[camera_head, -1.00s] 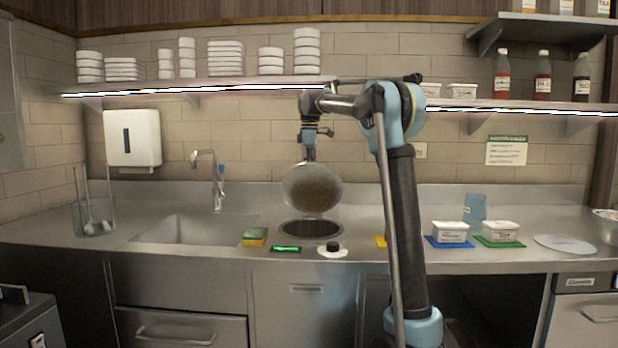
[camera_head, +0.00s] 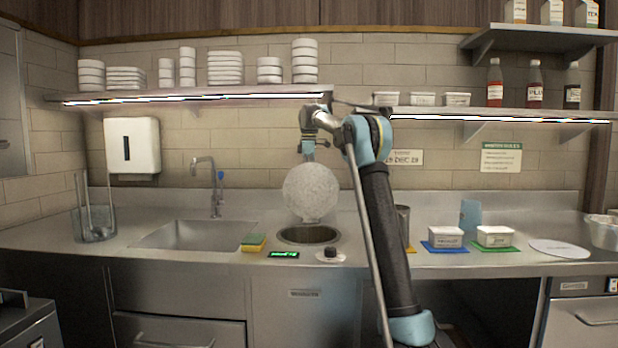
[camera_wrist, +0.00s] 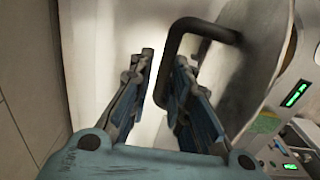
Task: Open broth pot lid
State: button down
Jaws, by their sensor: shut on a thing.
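The broth pot lid (camera_head: 312,190) is a round grey metal disc. It stands on edge, near vertical, above the round well of the broth pot (camera_head: 325,236), whose opening shows dark below it. In the head view, my gripper (camera_head: 308,153) is at the lid's upper edge, partly hidden by the lid. In the wrist view, the dark bar handle (camera_wrist: 180,38) of the lid (camera_wrist: 262,65) runs between the fingers of my gripper (camera_wrist: 164,75), which is shut on it. Whether the lid's lower edge touches the well rim is unclear.
A yellow-green sponge (camera_head: 253,242), a green-lit display (camera_head: 284,254) and a black knob (camera_head: 330,252) lie around the well. The sink (camera_head: 195,234) is to the left. White tubs (camera_head: 445,236) stand to the right. A shelf (camera_head: 200,97) with stacked bowls hangs above.

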jog(key=shift+w+a+f, duration=0.1)
jog(key=shift+w+a, duration=0.05)
jog(key=shift+w, duration=0.3)
jog(key=c, duration=1.7)
grip_release()
jog(key=shift+w+f, duration=0.15)
jog(key=shift+o, duration=0.6)
jog(key=shift+w+f, duration=0.65)
jog(key=o, duration=0.4)
jog(key=shift+w+f, duration=0.25)
jog(key=shift+s+r, duration=0.5)
jog(key=c, duration=0.5)
jog(key=shift+s+r, duration=0.1)
jog(key=shift+s, duration=0.1)
